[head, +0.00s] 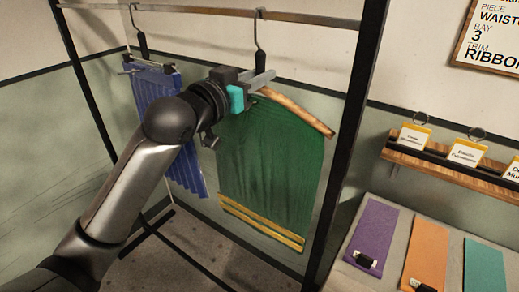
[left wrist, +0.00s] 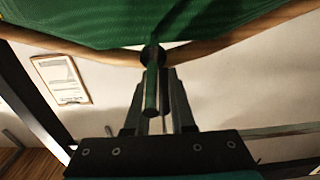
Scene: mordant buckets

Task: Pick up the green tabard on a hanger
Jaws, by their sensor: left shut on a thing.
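The green tabard (head: 272,165) with yellow bands at its hem hangs from a wooden hanger (head: 298,112) in the head view. The hanger's dark hook (head: 259,30) reaches up to the rail. My left gripper (head: 262,80) is shut on the hanger's neck, just above the tabard's top edge, and covers part of the hanger. In the left wrist view, the fingers (left wrist: 158,95) close around the dark neck, with the wooden arms spreading to both sides and the green cloth (left wrist: 120,20) beyond. My right gripper is not in view.
A blue pleated garment (head: 160,100) hangs on the same rail (head: 190,10) to the left. Dark rack posts (head: 352,130) stand on both sides. At right are a shelf with tags (head: 450,163) and a table with purple (head: 372,232), orange (head: 425,250) and teal strips (head: 484,268).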

